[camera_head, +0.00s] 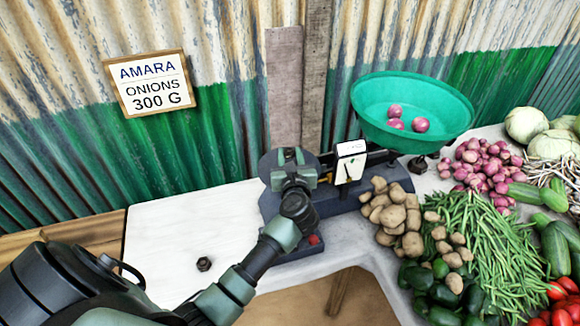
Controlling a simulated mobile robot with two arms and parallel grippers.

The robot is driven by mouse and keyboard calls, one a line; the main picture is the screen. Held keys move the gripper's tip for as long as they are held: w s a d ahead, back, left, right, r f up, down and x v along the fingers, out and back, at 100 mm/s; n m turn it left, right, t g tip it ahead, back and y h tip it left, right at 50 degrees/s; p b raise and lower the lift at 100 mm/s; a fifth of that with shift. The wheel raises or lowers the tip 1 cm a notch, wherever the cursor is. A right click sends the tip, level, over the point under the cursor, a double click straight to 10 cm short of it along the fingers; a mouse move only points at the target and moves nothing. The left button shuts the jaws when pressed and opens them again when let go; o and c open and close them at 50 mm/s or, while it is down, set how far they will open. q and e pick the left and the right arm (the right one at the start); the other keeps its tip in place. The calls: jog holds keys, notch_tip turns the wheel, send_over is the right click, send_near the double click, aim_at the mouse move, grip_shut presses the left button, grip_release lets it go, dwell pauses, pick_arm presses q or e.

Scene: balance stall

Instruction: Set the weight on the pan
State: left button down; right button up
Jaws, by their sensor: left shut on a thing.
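My left gripper (292,158) is at the dark round pan (268,161) on the left side of the balance. It is shut on a dark weight, mostly hidden by the fingers. I cannot tell whether the weight touches the pan. A small dark weight (204,264) lies on the white tabletop at the left. The balance (335,200) has a white dial in its middle. Its green bowl (450,108) at the right holds three onions (420,125). My right gripper is not in view.
Potatoes (395,212), green beans (470,245) and piled onions (480,165) crowd the right side of the table. A sign (152,84) reading "AMARA ONIONS 300 G" hangs on the corrugated wall. The white tabletop (165,225) at the left is mostly clear.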

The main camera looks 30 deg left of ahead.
pick_arm(q)
notch_tip(320, 180, down, 4)
jog(key=shift+f, duration=0.15)
jog(key=shift+f+b, duration=0.1)
jog(key=shift+b, duration=0.2)
jog(key=c, duration=1)
grip_release()
